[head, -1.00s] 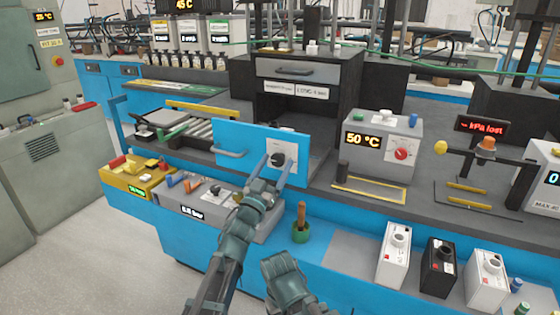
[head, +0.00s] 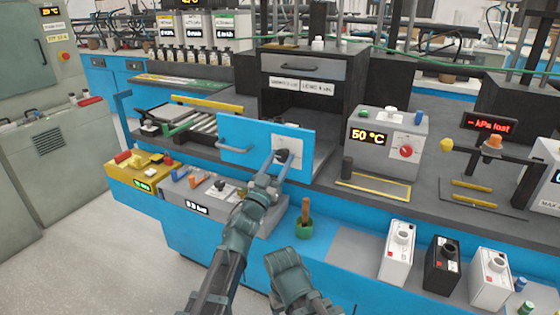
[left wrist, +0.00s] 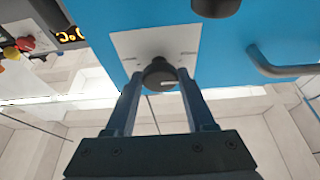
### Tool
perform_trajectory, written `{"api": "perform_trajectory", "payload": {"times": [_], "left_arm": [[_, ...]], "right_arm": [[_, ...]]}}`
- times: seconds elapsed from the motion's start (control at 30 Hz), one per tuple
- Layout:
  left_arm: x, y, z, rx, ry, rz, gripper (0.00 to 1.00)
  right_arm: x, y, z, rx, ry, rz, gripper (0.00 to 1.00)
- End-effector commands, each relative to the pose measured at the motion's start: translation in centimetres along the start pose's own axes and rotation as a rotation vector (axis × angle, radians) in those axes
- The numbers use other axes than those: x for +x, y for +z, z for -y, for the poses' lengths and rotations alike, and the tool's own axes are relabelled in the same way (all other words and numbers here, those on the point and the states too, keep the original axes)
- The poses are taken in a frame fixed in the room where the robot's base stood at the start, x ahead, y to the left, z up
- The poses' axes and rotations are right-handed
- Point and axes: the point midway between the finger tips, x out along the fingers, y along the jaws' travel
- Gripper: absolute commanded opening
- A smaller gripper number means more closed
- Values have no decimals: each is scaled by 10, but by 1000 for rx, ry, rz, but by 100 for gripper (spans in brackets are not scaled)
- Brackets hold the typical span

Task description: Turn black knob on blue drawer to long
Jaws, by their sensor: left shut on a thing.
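The blue drawer front (head: 262,128) stands out from the bench, with a grey handle (head: 233,149) on its left. A black knob (head: 282,154) sits on a white plate (head: 292,138) on its right part. My left gripper (head: 276,160) is shut on the knob. In the left wrist view the fingers (left wrist: 160,84) are on either side of the black knob (left wrist: 158,72), in front of the white plate (left wrist: 134,47). A small pale line shows on the knob; the plate's markings are too small to read. My right gripper's fingers are not visible.
A second dark round part (left wrist: 215,7) on the blue face is near the knob. A grey box reading 50 °C (head: 388,138) stands to the right.

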Motion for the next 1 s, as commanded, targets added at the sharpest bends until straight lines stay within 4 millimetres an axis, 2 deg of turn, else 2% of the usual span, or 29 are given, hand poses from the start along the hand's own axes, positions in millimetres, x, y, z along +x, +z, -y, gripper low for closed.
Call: {"api": "perform_trajectory", "payload": {"times": [0.27,1.0], "left_arm": [[1,-1,2,125,50,2,0],[2,-5,6,731,303,0,0]], "right_arm": [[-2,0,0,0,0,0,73],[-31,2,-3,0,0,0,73]]}}
